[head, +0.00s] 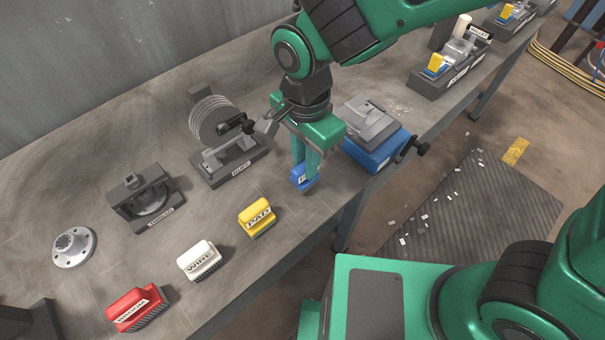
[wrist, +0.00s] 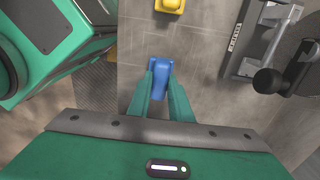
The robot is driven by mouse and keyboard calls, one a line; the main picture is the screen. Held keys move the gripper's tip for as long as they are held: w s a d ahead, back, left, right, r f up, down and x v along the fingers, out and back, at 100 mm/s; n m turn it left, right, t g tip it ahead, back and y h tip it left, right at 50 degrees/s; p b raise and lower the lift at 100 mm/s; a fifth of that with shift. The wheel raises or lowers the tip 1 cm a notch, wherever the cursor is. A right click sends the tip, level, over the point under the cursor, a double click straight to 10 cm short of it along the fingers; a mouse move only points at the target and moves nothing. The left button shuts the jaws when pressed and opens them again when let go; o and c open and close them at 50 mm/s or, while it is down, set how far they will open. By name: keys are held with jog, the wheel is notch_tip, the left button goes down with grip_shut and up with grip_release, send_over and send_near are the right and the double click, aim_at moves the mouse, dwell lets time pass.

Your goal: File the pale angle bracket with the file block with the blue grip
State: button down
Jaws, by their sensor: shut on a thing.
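My gripper (head: 306,166) points down over the bench and is shut on the file block with the blue grip (head: 302,179). The block also shows between the fingertips in the wrist view (wrist: 159,75); its underside is hidden, and I cannot tell whether it touches the bench. To the right of my gripper in the head view stands a blue vise (head: 378,154) with grey jaws on top. A pale grey piece (head: 368,122) shows at the jaws; I cannot make out clearly whether it is the angle bracket.
A yellow PAD block (head: 257,217), a white WIRE block (head: 199,261) and a red block (head: 137,307) stand in a row along the bench front. A buffing wheel (head: 216,122), a dark fixture (head: 146,198) and a flanged part (head: 74,247) sit behind. Pale chips lie beyond the vise.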

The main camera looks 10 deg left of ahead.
jog(key=shift+r, duration=2.1)
jog(key=shift+s, duration=0.1)
